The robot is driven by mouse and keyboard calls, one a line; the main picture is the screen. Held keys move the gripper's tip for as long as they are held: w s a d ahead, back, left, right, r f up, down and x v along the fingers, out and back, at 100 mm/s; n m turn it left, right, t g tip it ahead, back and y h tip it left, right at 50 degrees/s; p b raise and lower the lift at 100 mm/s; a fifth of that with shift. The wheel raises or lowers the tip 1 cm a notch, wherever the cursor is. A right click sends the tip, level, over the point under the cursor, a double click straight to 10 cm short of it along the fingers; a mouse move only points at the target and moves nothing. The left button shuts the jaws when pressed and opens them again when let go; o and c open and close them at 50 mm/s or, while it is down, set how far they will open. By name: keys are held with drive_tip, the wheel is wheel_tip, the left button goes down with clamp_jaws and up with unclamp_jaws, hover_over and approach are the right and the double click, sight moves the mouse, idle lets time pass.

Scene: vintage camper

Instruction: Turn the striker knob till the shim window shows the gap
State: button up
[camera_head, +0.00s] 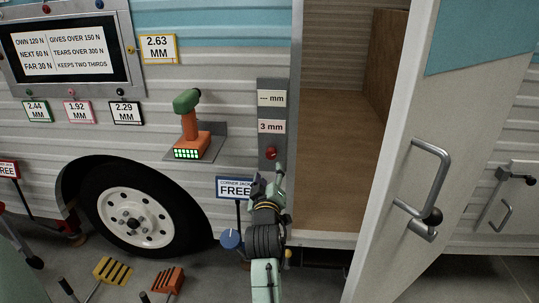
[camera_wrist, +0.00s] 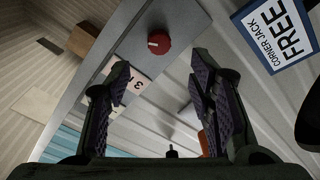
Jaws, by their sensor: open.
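The red striker knob (camera_head: 271,153) sits low on a grey vertical plate (camera_head: 263,88) beside the doorway. In the wrist view the knob (camera_wrist: 158,42) is round with a white mark on its face. Above it in the head view are a window reading "--- mm" (camera_head: 271,98) and a label reading "3 mm" (camera_head: 271,127). My gripper (camera_head: 272,178) is just below the knob in the head view. In the wrist view my gripper (camera_wrist: 165,82) is open and empty, its fingers apart; the knob appears beyond the tips, and I see no contact.
The open door (camera_head: 405,170) with a metal handle stands to the right of the doorway. A blue-white "FREE" corner jack sign (camera_head: 234,188) is close left of my gripper. A green-and-orange drill (camera_head: 188,122) stands on a small shelf to the left.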

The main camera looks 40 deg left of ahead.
sight(271, 156)
drive_tip(key=x, duration=1)
drive_tip(key=shift+r+p, duration=0.1)
drive_tip(key=shift+p, duration=0.3)
drive_tip(key=shift+c, duration=0.3)
drive_tip(key=c, duration=1.1)
drive_tip(key=shift+m, duration=0.4)
drive_tip(key=m+b, duration=0.2)
drive_tip(key=m, duration=0.3)
drive_tip(key=shift+m+b, duration=0.4)
drive_tip(key=m+b, duration=0.2)
drive_tip(key=m, duration=0.3)
drive_tip(key=shift+m+t, duration=0.3)
drive_tip(key=shift+t, duration=0.1)
drive_tip(key=shift+b, duration=0.3)
